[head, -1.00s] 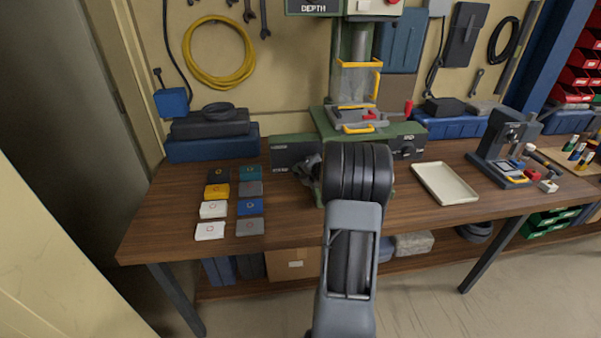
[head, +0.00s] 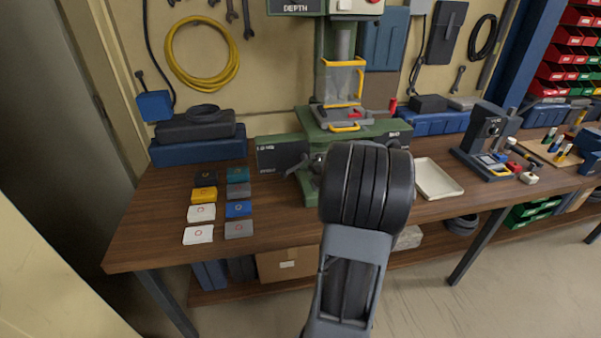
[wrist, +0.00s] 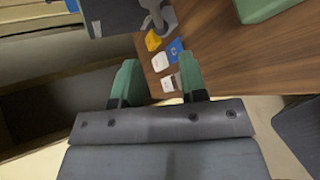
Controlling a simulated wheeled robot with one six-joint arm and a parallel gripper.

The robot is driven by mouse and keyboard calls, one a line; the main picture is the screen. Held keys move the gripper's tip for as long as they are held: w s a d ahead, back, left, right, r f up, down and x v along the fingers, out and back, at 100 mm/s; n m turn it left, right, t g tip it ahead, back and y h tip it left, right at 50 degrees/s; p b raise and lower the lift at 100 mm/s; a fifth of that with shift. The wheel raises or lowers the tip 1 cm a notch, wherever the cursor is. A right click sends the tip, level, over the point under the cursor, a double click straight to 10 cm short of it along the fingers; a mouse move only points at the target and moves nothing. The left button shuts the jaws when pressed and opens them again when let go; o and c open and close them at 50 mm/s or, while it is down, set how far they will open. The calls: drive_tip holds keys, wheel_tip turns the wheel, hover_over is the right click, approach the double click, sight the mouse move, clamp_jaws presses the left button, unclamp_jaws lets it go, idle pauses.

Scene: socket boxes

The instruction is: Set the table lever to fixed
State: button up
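The green drill press (head: 308,118) stands at the back of the bench. A dark panel (head: 277,157) at its lower left carries two small labels, one above the other; the lower seems to read FIXED. A grey lever (head: 303,169) sits at the panel's right end, partly hidden by my arm; its exact setting is unclear. In the wrist view the lever (wrist: 159,14) and panel (wrist: 112,17) are at the top, beyond my fingertips. My gripper (wrist: 160,76) is open, its green fingers apart with nothing held between them. The gripper is hidden in the head view.
Several coloured cards (head: 221,206) lie on the bench (head: 150,235) at left. Blue and black cases (head: 198,150) stand behind them. A cream tray (head: 437,180) lies right of the press, and a small dark machine (head: 487,142) stands farther right. Open bench lies in front.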

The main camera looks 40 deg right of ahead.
drive_tip(key=shift+v, duration=1.3)
drive_tip(key=s+d+f+m+g+h, duration=0.1)
drive_tip(key=s+d+m+g+h, duration=0.25)
drive_tip(key=m, duration=0.45)
drive_tip(key=s+d+f+m+g+h, duration=0.1)
drive_tip(key=s+d+m+g+h, duration=0.15)
drive_tip(key=m+h, duration=0.4)
drive_tip(key=s+a+m+g+y, duration=0.1)
drive_tip(key=a+m+y, duration=0.1)
drive_tip(key=a, duration=1)
drive_tip(key=s+a+r+m+g+y, duration=0.1)
drive_tip(key=s+a+m+y, duration=0.1)
drive_tip(key=a, duration=1.1)
drive_tip(key=s+a+m+y+p, duration=0.1)
drive_tip(key=a+y, duration=0.4)
drive_tip(key=a, duration=0.7)
drive_tip(key=s+m, duration=0.1)
drive_tip(key=m, duration=0.1)
drive_tip(key=shift+a+r+m+g, duration=0.35)
drive_tip(key=shift+a+r+g, duration=0.05)
